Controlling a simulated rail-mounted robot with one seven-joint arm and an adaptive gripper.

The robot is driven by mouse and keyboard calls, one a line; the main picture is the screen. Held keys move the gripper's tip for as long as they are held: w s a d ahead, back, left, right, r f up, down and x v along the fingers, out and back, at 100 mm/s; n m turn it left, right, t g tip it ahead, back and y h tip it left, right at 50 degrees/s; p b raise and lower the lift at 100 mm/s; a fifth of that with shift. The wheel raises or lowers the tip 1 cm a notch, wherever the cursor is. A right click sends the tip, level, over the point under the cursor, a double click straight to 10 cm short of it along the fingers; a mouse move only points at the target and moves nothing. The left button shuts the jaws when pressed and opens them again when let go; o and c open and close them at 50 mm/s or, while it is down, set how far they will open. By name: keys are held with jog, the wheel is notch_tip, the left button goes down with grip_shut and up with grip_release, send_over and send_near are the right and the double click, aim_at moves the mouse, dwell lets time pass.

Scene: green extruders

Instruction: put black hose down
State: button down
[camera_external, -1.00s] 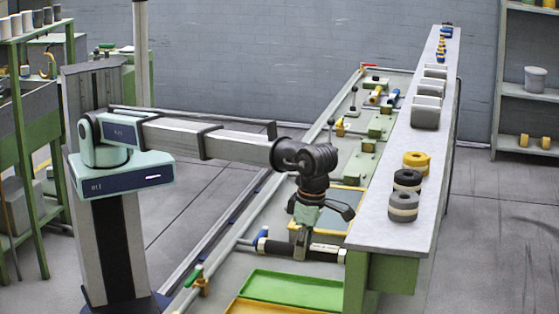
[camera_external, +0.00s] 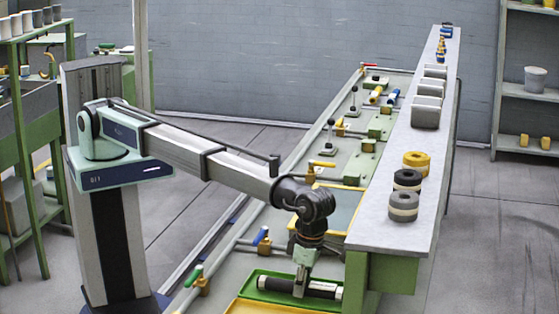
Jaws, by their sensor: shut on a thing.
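The black hose (camera_external: 322,291) is a short dark cylinder with pale bands near its ends. It lies level, running left to right, over the green tray (camera_external: 256,298) near the front of the low bench. My gripper (camera_external: 300,287) points down and is shut on the hose, left of its middle. The hose looks to be at or just above the tray; I cannot tell whether it touches the bottom. The hose hides part of the tray, and my gripper hides part of the hose.
A yellow tray (camera_external: 262,307) lies in front of the green one. Valves with blue (camera_external: 262,236) and green (camera_external: 193,275) handles stand to the left. The raised grey shelf (camera_external: 385,240) on the right holds rolls of tape, including a yellow one (camera_external: 416,161).

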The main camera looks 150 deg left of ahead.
aim_at(308, 284)
jog(key=shift+f, duration=0.1)
jog(key=c, duration=0.7)
grip_release()
jog(key=r+b, duration=0.1)
jog(key=r, duration=0.3)
jog(key=r+b, duration=0.1)
jog(key=r, duration=0.3)
jog(key=w+a+r+b, duration=0.1)
jog(key=r, duration=0.3)
